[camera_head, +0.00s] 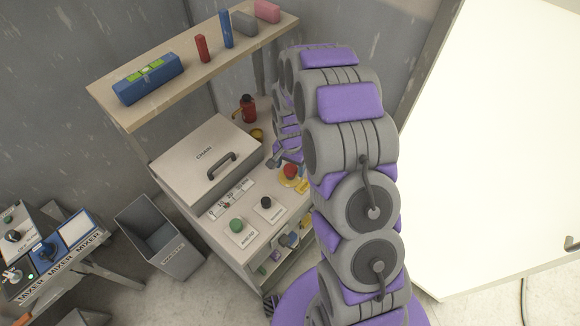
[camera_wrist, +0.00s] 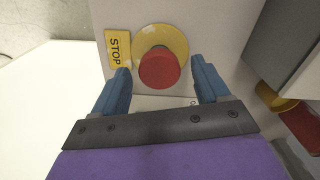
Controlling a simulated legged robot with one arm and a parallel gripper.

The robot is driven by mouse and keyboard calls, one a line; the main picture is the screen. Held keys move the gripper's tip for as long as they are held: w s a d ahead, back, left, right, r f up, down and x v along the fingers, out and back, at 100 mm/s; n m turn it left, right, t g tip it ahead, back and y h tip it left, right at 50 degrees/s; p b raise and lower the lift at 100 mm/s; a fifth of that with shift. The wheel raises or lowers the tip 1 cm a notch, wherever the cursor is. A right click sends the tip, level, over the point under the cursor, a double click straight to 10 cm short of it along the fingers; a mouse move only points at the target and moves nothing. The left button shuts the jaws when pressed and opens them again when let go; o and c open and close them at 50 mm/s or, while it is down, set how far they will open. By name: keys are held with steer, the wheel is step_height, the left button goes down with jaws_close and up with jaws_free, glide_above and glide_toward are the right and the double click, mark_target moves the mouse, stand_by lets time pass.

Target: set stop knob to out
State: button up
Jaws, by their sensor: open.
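The stop knob is a red mushroom-shaped button (camera_wrist: 159,70) on a round yellow base (camera_wrist: 176,38), with a yellow STOP label (camera_wrist: 117,48) beside it. In the head view the red knob (camera_head: 291,171) sits on the sloped white panel, close to my arm. My gripper (camera_wrist: 160,66) is open. Its two blue fingers stand on the left and right of the knob, with gaps showing on both sides. In the head view my gripper (camera_head: 279,159) is partly hidden behind my arm, just left of the knob. I cannot tell whether the knob is pressed in or out.
The panel also holds a green button (camera_head: 236,225), a black knob (camera_head: 266,202) and a slider scale (camera_head: 231,199). A lidded white box (camera_head: 205,160) with a handle stands behind. A red bottle (camera_head: 248,108) is near the back. A wooden shelf (camera_head: 190,78) overhangs the panel.

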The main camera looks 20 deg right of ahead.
steer(key=shift+f, duration=0.3)
steer(key=shift+c, duration=0.4)
